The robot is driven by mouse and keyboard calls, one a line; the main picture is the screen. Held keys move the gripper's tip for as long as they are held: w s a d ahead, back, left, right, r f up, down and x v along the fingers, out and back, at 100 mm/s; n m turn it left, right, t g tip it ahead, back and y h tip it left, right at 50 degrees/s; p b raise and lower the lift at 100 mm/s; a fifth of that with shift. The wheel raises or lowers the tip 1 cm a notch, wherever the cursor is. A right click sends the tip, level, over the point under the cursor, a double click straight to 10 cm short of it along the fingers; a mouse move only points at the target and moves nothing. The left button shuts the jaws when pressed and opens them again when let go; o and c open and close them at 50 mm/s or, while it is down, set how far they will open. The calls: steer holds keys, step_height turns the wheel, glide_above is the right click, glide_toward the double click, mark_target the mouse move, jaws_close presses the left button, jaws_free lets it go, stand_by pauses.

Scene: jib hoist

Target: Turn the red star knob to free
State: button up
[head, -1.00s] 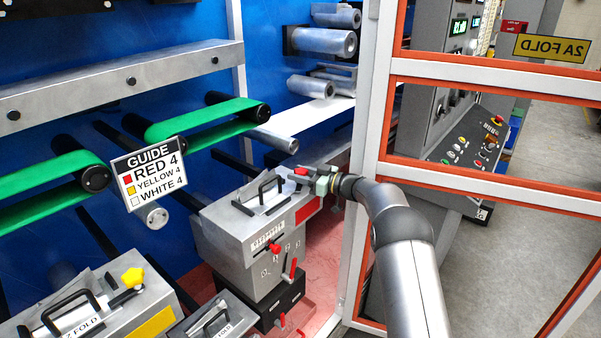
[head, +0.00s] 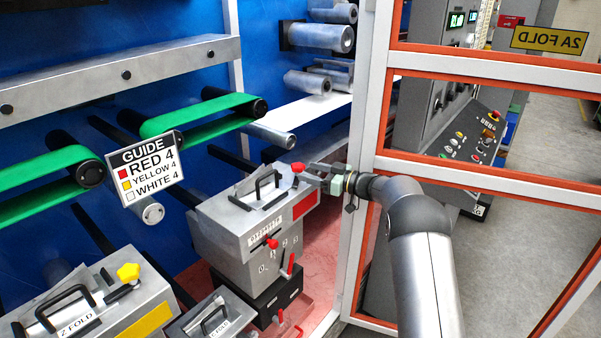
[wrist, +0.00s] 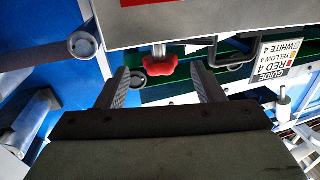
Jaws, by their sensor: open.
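The red star knob (head: 298,168) stands on the right end of the grey metal box unit (head: 238,225), which has a red label. In the wrist view the knob (wrist: 160,67) shows between my two fingers, with clear gaps on both sides. My gripper (head: 316,173) is open and empty. In the head view it lies just right of the knob, pointing left at about its height. I cannot tell whether the fingertips reach past the knob. No marking for free is legible.
A black handle (head: 268,184) stands left of the knob on the same unit. A red lever (head: 288,268) and numbers are on its front. A guide sign (head: 147,170) reads red 4, yellow 4, white 4. The orange-and-white guard frame (head: 365,150) stands close behind my wrist.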

steer(key=b+v, duration=0.1)
steer(key=v, duration=1.1)
steer(key=shift+b, duration=0.4)
steer(key=shift+d, duration=0.15)
